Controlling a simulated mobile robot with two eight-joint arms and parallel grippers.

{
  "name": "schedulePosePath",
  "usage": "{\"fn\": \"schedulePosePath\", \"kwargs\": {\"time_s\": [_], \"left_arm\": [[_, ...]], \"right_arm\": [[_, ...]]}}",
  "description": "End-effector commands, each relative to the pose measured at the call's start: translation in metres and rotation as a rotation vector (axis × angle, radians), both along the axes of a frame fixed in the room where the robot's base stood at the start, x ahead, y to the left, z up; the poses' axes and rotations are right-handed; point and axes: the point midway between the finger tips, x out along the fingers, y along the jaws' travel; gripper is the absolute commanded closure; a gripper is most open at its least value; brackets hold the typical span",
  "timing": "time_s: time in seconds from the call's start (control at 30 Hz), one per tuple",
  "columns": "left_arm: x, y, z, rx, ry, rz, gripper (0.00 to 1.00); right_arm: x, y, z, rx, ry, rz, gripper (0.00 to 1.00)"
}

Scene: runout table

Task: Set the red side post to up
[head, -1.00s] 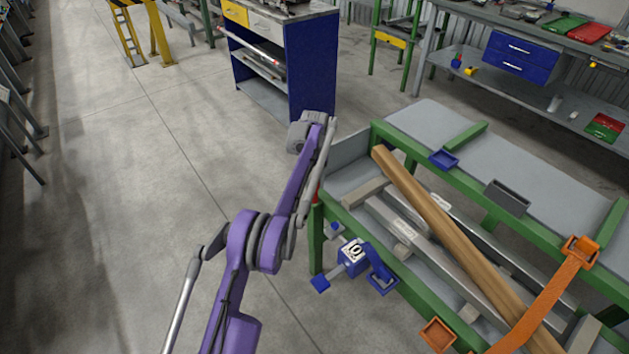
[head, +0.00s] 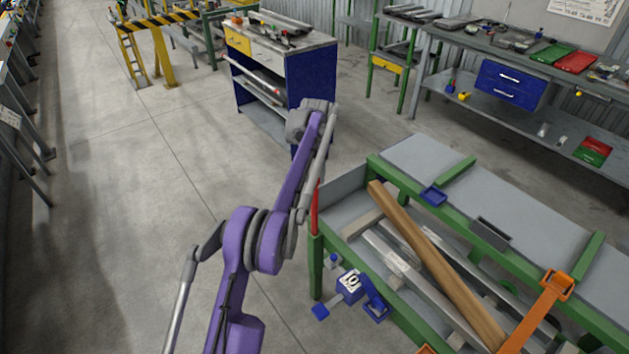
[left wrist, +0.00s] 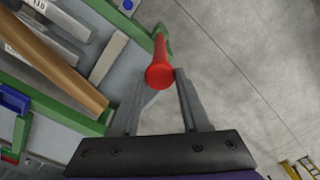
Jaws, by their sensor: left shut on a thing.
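The red side post (head: 315,208) stands upright at the near left corner of the green-framed table, partly hidden behind my purple left arm in the head view. In the left wrist view its round red end (left wrist: 159,76) faces the camera, and its shaft runs away to the green frame corner. My left gripper (left wrist: 162,78) is shut on the post, with one grey finger on each side of it near its end. In the head view the left gripper's fingers are hidden by the arm. My right gripper is not in view.
The runout table's green frame (head: 375,163) carries grey bars and a long wooden beam (head: 440,265). A blue clamp-like unit (head: 350,287) hangs at the near side, and an orange strap arm (head: 545,305) crosses the right. A blue cabinet (head: 310,80) stands behind.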

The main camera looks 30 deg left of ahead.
Motion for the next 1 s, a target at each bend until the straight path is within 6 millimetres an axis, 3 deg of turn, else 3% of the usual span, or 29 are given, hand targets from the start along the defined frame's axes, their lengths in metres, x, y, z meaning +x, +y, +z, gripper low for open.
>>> {"fn": "schedulePosePath", "kwargs": {"time_s": [0.1, 0.47, 0.5, 0.63, 1.0], "left_arm": [[0.0008, 0.0004, 0.0076, 0.001, -0.003, 0.001, 1.00], [0.0001, 0.0003, 0.0074, 0.002, -0.001, 0.000, 1.00], [0.0001, 0.0003, 0.0074, 0.002, -0.001, 0.000, 0.49], [0.0000, 0.0002, 0.0074, 0.000, -0.001, 0.000, 0.26], [0.0001, 0.0000, 0.0115, 0.000, -0.001, 0.000, 0.24]], "right_arm": [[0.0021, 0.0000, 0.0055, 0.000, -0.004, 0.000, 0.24], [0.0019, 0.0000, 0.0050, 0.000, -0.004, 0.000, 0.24], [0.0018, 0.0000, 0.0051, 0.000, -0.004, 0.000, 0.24], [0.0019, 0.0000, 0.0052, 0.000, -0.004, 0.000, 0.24], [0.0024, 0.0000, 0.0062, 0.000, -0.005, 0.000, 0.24]]}}
